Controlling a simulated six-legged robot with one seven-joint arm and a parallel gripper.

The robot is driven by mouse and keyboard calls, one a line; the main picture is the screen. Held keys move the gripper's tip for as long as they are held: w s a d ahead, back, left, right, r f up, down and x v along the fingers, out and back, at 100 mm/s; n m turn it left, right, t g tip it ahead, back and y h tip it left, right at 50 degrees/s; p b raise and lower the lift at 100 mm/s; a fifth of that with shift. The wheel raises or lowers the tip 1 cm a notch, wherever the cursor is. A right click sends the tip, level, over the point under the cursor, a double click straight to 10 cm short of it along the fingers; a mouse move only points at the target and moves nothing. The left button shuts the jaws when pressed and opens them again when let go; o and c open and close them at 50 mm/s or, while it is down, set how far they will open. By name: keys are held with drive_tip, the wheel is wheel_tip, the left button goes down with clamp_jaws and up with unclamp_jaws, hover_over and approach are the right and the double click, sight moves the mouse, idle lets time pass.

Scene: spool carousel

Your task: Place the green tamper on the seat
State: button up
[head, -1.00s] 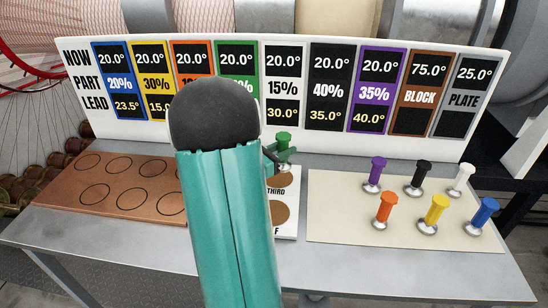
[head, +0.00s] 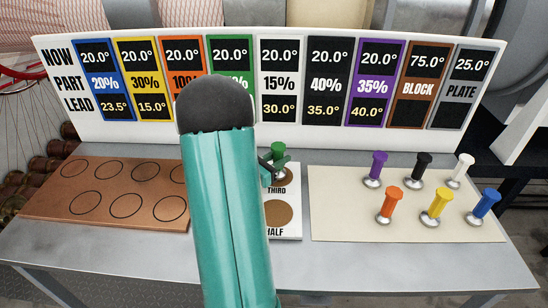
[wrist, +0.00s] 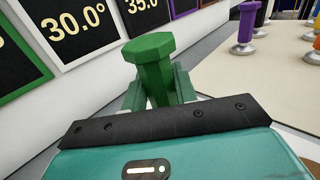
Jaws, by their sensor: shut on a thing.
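The green tamper (head: 279,148) is upright in my gripper (head: 272,166), over the upper end of a white card (head: 288,226) marked THIRD and HALF. In the wrist view the green tamper (wrist: 152,68) stands between both fingers of my gripper (wrist: 158,95). Its foot is hidden, so I cannot tell whether it touches the card. The card has brown round spots (head: 277,213); the upper one is partly covered by the gripper. No part is labelled seat. My teal arm hides the card's left side.
A copper-brown block (head: 105,182) with several empty ringed circles lies left. A cream plate (head: 335,215) at right holds purple, black, white, orange, yellow and blue tampers. A white board (head: 180,139) of temperature panels stands close behind. Bare grey table (head: 130,262) lies in front.

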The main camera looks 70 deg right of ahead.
drive_tip(key=shift+w+f, duration=0.1)
drive_tip(key=shift+w, duration=0.1)
drive_tip(key=shift+s, duration=0.2)
drive_tip(key=shift+w, duration=0.1)
drive_tip(key=o, duration=1.1)
drive_tip(key=shift+f, duration=0.1)
drive_tip(key=shift+w+a, duration=0.15)
drive_tip(key=shift+a, duration=0.05)
drive_tip(key=v, duration=1.1)
drive_tip(key=shift+a, duration=0.25)
